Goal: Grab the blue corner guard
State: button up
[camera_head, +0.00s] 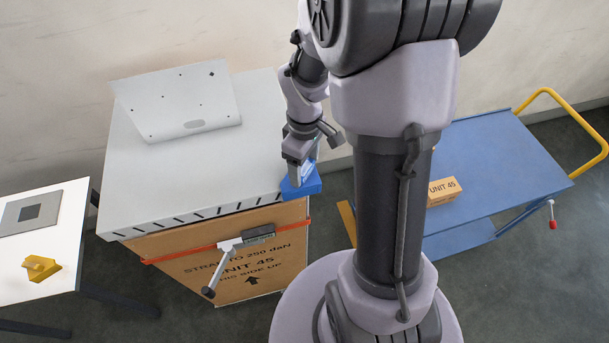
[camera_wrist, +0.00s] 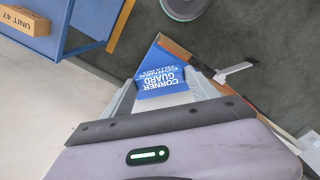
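The blue corner guard (camera_head: 302,185) sits on the front right corner of the grey-topped carton, at the end of the orange strap. In the wrist view the corner guard (camera_wrist: 162,78) shows its white "CORNER GUARD" lettering upside down. My gripper (camera_head: 298,172) reaches down to the guard from above. In the wrist view the fingers of my gripper (camera_wrist: 163,82) stand apart, one on each side of the guard. Their tips are close to its side edges. I cannot tell whether they press on it. Part of the guard is hidden behind the near finger in the head view.
The carton (camera_head: 235,262) carries an orange strap (camera_head: 185,252) with a ratchet lever (camera_head: 228,250). A blue cart (camera_head: 500,175) with a small box (camera_head: 443,190) stands right. A white table (camera_head: 70,225) holds a yellow piece (camera_head: 41,266).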

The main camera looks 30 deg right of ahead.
jog(key=shift+r, duration=0.1)
jog(key=c, duration=1.2)
